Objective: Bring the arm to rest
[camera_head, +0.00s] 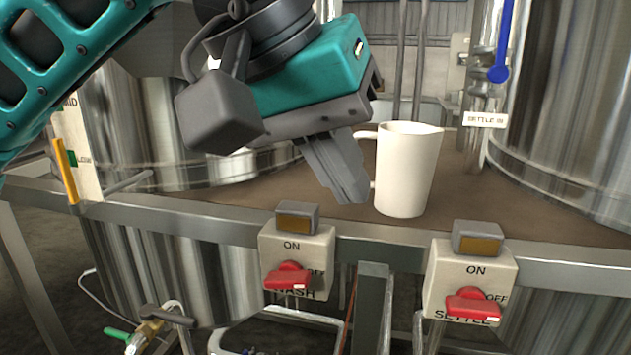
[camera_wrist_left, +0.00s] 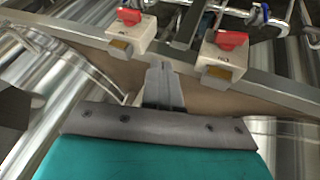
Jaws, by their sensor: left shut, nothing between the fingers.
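My left arm comes in from the upper left in the head view, with a teal wrist. My left gripper (camera_head: 352,190) points down over the brown platform, just left of the white jug (camera_head: 405,175). Its fingers are shut with nothing between them. The jug stands upright on the platform, its handle toward the gripper; part of the handle is hidden behind the fingers, and I cannot tell whether they touch it. In the left wrist view the shut fingers (camera_wrist_left: 160,68) point toward the platform's metal edge. My right gripper is in neither view.
Two switch boxes with red knobs, WASH (camera_head: 296,262) and SETTLE (camera_head: 470,280), sit on the platform's front rail (camera_head: 380,252). Shiny steel tanks stand at left (camera_head: 170,125) and right (camera_head: 570,110). A labelled pipe (camera_head: 478,100) rises behind the jug. A hose valve (camera_head: 150,330) is low at left.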

